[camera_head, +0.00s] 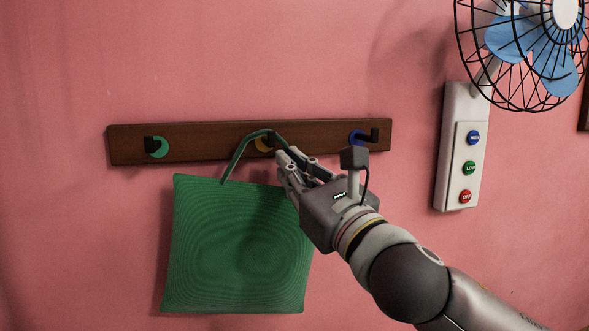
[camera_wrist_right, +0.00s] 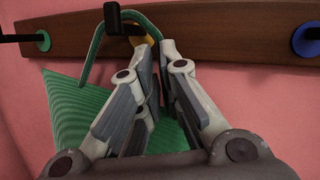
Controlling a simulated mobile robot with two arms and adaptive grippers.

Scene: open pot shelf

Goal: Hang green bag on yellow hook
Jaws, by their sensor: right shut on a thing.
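The green bag (camera_head: 235,250) hangs upright in front of the wall, below the wooden rack; part of it shows in the right wrist view (camera_wrist_right: 70,115). Its handle (camera_head: 239,154) arches up to the middle hook, the one with the yellow disc (camera_head: 262,145). In the right wrist view, the handle (camera_wrist_right: 95,58) curves close around the black peg (camera_wrist_right: 112,18) of the yellow hook (camera_wrist_right: 143,42). I cannot tell whether the peg bears it. My right gripper (camera_head: 285,157) is shut on the right side of the handle, just right of and below the yellow hook. My left gripper is out of view.
The wooden rack (camera_head: 205,143) also has a green hook (camera_head: 159,147) at left and a blue hook (camera_head: 357,138) at right, both empty. A wall fan (camera_head: 530,45) with a button panel (camera_head: 460,165) is at right. Pink wall left of the bag is clear.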

